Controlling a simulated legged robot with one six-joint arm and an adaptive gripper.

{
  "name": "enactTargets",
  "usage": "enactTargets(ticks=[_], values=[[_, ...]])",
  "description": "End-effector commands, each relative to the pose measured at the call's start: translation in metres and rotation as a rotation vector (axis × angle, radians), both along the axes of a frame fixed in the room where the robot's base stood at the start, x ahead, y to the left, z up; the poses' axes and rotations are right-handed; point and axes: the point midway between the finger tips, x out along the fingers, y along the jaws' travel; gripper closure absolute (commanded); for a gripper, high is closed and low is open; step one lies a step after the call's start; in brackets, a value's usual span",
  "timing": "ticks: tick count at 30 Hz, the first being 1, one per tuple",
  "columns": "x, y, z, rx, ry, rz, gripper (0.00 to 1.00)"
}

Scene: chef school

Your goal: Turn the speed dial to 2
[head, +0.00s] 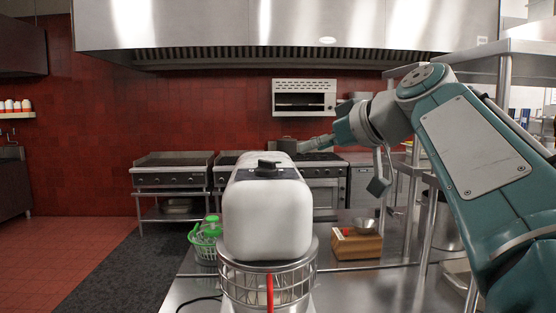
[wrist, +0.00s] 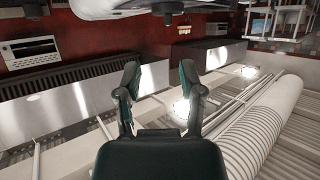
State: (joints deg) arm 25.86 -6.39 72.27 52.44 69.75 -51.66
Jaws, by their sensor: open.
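A white stand mixer (head: 266,216) stands in the middle of the head view, above a wire bowl guard. On its top is a dark panel with a black knob (head: 268,164), which looks like the speed dial; its markings are too small to read. My gripper (head: 304,147) reaches in from the right, behind and above the mixer's right side, apart from the knob. In the wrist view my gripper (wrist: 160,72) is open, with nothing between its fingers. A pale rounded body with a dark part, probably the mixer, shows at that picture's top edge.
A wooden box (head: 357,247) with a metal bowl (head: 366,227) is right of the mixer. A green-lidded basket (head: 206,240) is to its left. Metal shelving posts (head: 431,225) stand close to my arm at right. Cooking ranges and a hood (head: 270,30) are behind.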

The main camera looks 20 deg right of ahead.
Motion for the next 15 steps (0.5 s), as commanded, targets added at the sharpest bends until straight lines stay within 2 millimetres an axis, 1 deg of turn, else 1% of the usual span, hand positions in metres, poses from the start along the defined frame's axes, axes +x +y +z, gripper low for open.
enactTargets(ticks=[3,6,12,15], values=[[0.014,0.013,-0.008,-0.001,0.004,0.006,0.50],[0.030,0.021,-0.015,-0.001,0.005,0.007,0.50],[0.060,0.031,-0.030,0.002,0.006,0.004,0.50],[0.071,0.034,-0.035,0.004,0.004,0.001,0.50]])
